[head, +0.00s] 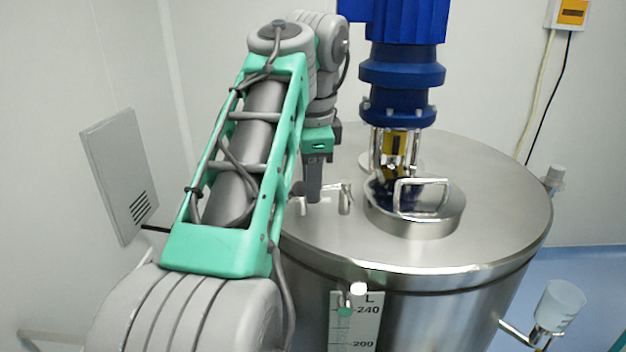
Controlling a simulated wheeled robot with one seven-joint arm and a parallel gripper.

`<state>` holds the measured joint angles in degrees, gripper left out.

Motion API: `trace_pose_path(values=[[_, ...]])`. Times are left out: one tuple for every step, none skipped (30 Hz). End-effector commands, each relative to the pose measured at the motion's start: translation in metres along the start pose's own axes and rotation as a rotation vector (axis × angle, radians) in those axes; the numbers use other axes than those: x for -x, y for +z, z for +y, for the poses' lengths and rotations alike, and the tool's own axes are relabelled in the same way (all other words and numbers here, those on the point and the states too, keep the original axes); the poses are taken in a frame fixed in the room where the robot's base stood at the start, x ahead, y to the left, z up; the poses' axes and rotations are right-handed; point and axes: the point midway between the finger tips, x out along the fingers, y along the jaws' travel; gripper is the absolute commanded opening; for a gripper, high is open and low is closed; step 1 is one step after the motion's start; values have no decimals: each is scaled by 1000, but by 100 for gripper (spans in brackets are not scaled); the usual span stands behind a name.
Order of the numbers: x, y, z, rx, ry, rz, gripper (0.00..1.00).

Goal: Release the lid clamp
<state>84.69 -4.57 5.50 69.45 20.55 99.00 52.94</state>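A steel tank has a flat top (490,190) with a small round lid (412,226) on it. The lid lies flat and carries a bent metal bar handle (423,182). A small metal fitting (345,198) with a lever-like top stands just left of the lid; it looks like the lid clamp, but its state is too small to tell. My gripper (313,194) points down just left of this fitting, low over the tank top. It is seen end-on and dark, so its finger gap and any contact are unclear. My arm hides the tank's left side.
A blue motor (402,70) on a yellow and steel mount (398,150) rises behind the lid. Small pipes stand near my gripper. A level scale (355,325) is on the tank's front. The tank top's right side is clear.

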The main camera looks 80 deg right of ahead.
Motion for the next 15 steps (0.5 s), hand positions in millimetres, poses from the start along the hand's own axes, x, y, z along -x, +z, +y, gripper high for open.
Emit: trace_pose_path(values=[[-1,0,-2,2,2,0,30],[-2,1,-3,2,3,0,27],[-3,1,-5,2,5,0,24],[-4,2,-6,2,6,0,22],[-4,2,-7,2,6,0,19],[-5,2,-8,2,7,0,16],[-6,2,-8,2,8,0,13],[-6,2,-9,2,9,0,11],[-7,3,-9,3,10,0,8],[-7,3,-9,3,10,0,5],[-7,3,-10,3,11,0,3],[-7,3,-10,3,11,-1,0],[-8,3,-10,3,12,-1,0],[-8,3,-10,4,12,-1,0],[-8,4,-9,4,13,-1,0]])
